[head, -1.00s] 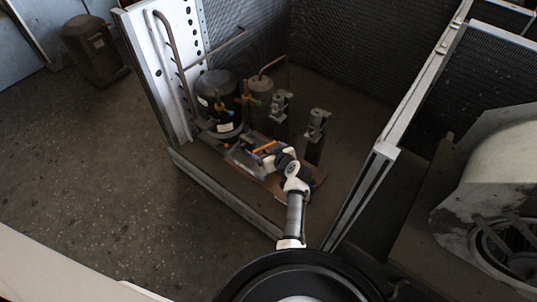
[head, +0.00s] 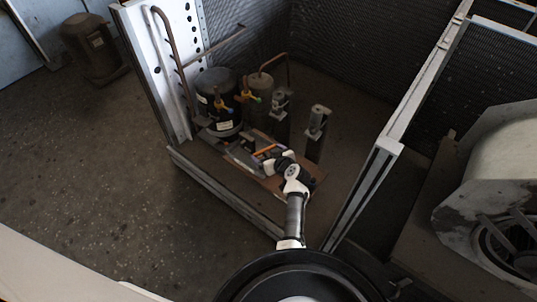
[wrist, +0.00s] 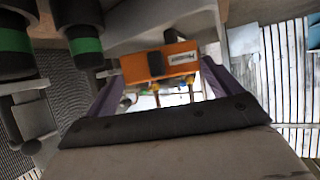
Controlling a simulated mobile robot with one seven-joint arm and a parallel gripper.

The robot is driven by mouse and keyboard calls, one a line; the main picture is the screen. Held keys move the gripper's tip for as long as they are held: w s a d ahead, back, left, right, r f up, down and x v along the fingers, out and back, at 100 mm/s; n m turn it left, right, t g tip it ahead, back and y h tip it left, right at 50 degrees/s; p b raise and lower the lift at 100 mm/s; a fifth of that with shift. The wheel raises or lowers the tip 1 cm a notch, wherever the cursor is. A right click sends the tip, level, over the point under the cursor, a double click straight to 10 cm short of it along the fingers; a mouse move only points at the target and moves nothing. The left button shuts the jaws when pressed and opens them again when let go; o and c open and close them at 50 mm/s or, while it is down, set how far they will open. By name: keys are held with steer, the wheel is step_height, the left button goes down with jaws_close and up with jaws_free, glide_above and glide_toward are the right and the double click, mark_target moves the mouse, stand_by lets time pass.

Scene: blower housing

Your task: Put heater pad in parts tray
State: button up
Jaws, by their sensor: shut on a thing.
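The heater pad (wrist: 170,64) is an orange block with a dark patch and a white label, two brass-coloured pins on its near side. It sits between the purple fingers of my gripper (wrist: 164,78), which is shut on it. In the head view the heater pad (head: 268,149) shows as a small orange strip at my gripper (head: 269,157), low over the housing floor. A grey tray-like piece (head: 240,158) lies just left of the gripper on a brown board; I cannot tell surely that it is the parts tray. The gripper partly hides this area.
A black compressor (head: 218,100) with brass valves stands behind and left. Two upright metal posts stand close behind the gripper, one at the right (head: 317,135). A frame rail (head: 225,190) borders the front. A bent copper pipe (head: 170,60) rises at the left panel.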

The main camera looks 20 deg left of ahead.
steer(key=o, duration=0.7)
